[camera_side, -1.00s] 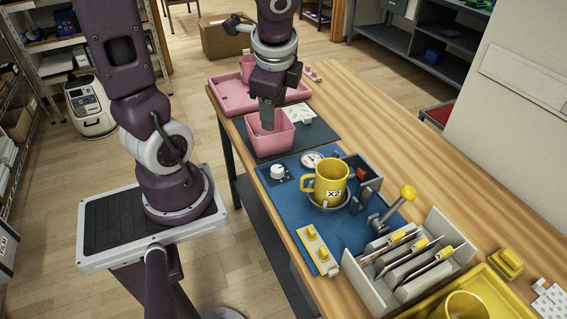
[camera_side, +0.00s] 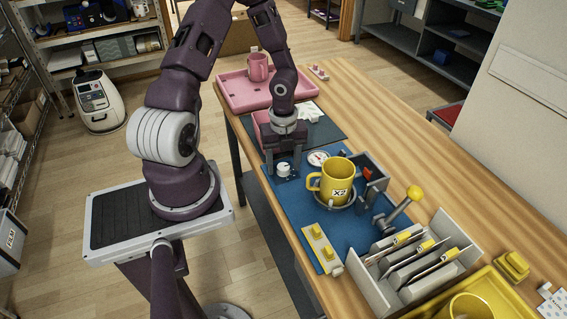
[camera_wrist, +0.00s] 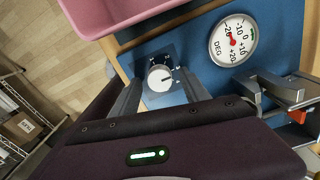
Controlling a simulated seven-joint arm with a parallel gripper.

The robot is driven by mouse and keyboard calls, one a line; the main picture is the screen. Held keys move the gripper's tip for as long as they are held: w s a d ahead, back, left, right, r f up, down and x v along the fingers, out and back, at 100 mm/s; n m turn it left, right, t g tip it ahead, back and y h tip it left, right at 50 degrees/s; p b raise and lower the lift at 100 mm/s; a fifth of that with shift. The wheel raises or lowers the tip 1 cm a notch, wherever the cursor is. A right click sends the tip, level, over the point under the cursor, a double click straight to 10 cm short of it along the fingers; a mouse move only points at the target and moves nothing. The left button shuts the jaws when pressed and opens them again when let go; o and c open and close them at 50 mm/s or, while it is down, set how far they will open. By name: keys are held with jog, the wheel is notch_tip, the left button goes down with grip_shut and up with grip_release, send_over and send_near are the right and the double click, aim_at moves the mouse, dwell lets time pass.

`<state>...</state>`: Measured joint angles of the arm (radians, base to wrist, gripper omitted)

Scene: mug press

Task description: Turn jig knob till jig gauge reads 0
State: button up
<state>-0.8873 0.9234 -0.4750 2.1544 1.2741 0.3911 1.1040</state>
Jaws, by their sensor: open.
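The white jig knob (camera_wrist: 159,78) sits on a small dark blue plate and also shows in the side view (camera_side: 283,170). The round white jig gauge (camera_wrist: 233,40), marked in DEG, is beside it, and also shows in the side view (camera_side: 318,158). Its red needle looks turned to the minus side, near -20, but is too small to read exactly. My gripper (camera_side: 284,172) points down at the knob. In the wrist view my open gripper (camera_wrist: 158,84) has one finger on each side of the knob, with gaps showing.
A yellow mug (camera_side: 338,181) marked X2 stands on the blue mat (camera_side: 300,209) beside the gauge. A yellow-balled lever (camera_side: 414,193) is to the right. A pink bin (camera_wrist: 98,14) is close behind the knob. A card rack (camera_side: 455,238) stands in front.

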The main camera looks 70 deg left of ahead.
jog(key=shift+c, duration=0.2)
grip_shut()
jog(key=n, duration=0.4)
jog(key=shift+n, duration=0.4)
jog(key=n, duration=0.4)
jog(key=shift+w+n, duration=0.1)
jog(key=shift+n, duration=0.2)
jog(key=n, duration=0.4)
jog(key=shift+w+n, duration=0.1)
jog(key=shift+n, duration=2.3)
